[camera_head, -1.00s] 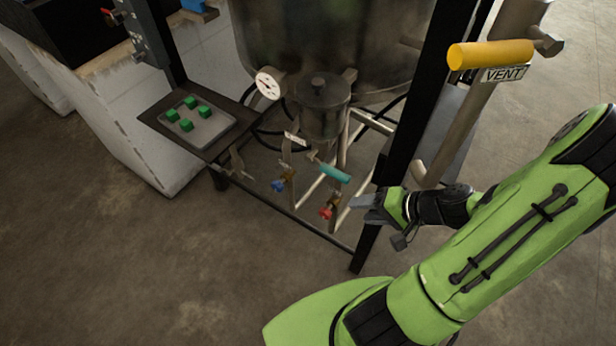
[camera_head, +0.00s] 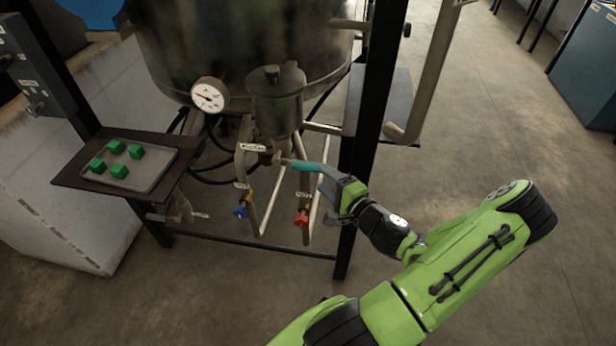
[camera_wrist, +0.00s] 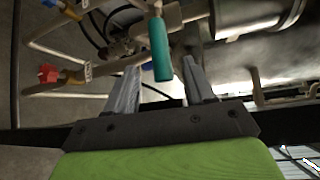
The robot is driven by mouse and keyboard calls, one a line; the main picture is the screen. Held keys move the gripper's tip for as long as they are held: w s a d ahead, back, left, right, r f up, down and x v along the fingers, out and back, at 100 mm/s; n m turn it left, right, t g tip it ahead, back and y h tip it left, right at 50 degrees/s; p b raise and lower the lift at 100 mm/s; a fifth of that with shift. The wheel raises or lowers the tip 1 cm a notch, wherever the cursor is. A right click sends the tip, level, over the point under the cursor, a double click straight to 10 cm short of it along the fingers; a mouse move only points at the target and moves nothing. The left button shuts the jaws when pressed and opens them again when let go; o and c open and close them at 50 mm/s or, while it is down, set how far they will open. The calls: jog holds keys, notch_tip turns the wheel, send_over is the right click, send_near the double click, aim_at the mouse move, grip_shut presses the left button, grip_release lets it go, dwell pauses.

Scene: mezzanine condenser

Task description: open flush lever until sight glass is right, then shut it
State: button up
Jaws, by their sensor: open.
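The flush lever (camera_head: 306,166) has a teal handle and points right from the pipe under the small pot, beside a white tag (camera_head: 252,147). In the wrist view the teal handle (camera_wrist: 160,48) lies between and just ahead of my two fingers. My gripper (camera_head: 328,188) is open at the lever's free end; the wrist view shows the fingers (camera_wrist: 160,82) apart, not closed on it. I cannot make out a sight glass or its level; a small dark lidded pot (camera_head: 275,98) stands above the lever.
A blue valve (camera_head: 241,210) and a red valve (camera_head: 302,218) sit below the lever. A round gauge (camera_head: 209,95) is at the upper left. A tray (camera_head: 150,182) with several green cubes is at left. A black post (camera_head: 372,120) stands just right of the lever.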

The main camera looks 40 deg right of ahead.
aim_at(314, 171)
jog(key=w, duration=0.5)
jog(key=w+d+f+b, duration=0.1)
jog(key=w, duration=0.2)
grip_shut()
